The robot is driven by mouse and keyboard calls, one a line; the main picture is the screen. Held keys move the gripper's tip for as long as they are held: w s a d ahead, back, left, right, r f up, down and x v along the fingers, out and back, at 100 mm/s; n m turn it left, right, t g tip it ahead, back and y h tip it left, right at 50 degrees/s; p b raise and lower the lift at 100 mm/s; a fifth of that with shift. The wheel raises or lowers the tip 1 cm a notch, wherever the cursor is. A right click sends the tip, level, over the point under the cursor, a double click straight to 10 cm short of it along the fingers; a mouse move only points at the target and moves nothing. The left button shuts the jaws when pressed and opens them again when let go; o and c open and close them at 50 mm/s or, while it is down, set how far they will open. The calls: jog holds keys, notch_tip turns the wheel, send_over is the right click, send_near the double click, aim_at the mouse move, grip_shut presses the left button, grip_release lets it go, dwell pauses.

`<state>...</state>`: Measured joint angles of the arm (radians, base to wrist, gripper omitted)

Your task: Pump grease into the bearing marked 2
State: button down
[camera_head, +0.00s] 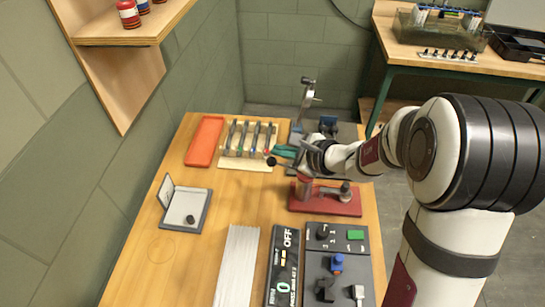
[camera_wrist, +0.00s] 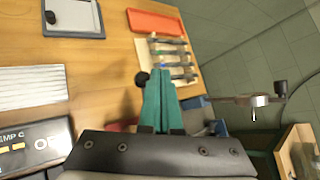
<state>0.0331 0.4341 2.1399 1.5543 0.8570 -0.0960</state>
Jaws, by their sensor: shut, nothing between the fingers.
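My gripper (camera_head: 285,152) has teal fingers, shut and empty, above the table near its far end. The fingers also fill the middle of the wrist view (camera_wrist: 163,100). A black ball knob (camera_head: 271,161) is just beside the fingertips in both views; I cannot tell whether they touch. It seems to be on a lever from the red-based unit (camera_head: 325,203), which has a post and a dark knob on top. In the wrist view, the knob (camera_wrist: 141,79) is left of the fingers. No bearing marked 2 can be made out; the arm hides part of the red-based unit.
A rack with several coloured-tipped rods (camera_head: 248,145) and an orange tray (camera_head: 205,141) are at the far left. A metal arm on a stand (camera_head: 308,95) rises behind my gripper. Control panels (camera_head: 338,262) and a ribbed pale plate (camera_head: 237,265) are nearer.

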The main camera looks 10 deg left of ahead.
aim_at(275, 163)
jog(key=shift+f, duration=0.15)
jog(key=shift+a+f, duration=0.1)
jog(key=shift+f, duration=0.15)
jog(key=shift+a+f, duration=0.2)
jog(key=shift+f, duration=0.55)
jog(key=shift+a+f, duration=0.25)
jog(key=shift+f, duration=0.55)
jog(key=shift+a+f, duration=0.2)
jog(key=shift+f, duration=0.55)
dwell(1.9)
dwell(0.4)
jog(key=shift+d+r, duration=0.25)
jog(key=shift+r, duration=0.65)
jog(key=shift+d+r, duration=0.25)
jog(key=shift+r, duration=0.65)
jog(key=shift+d+r, duration=0.25)
jog(key=shift+r, duration=0.65)
jog(key=shift+d+r, duration=0.2)
jog(key=shift+r, duration=0.6)
jog(key=shift+d+r, duration=0.25)
jog(key=shift+r, duration=0.55)
jog(key=shift+d+r, duration=0.2)
jog(key=shift+r, duration=0.6)
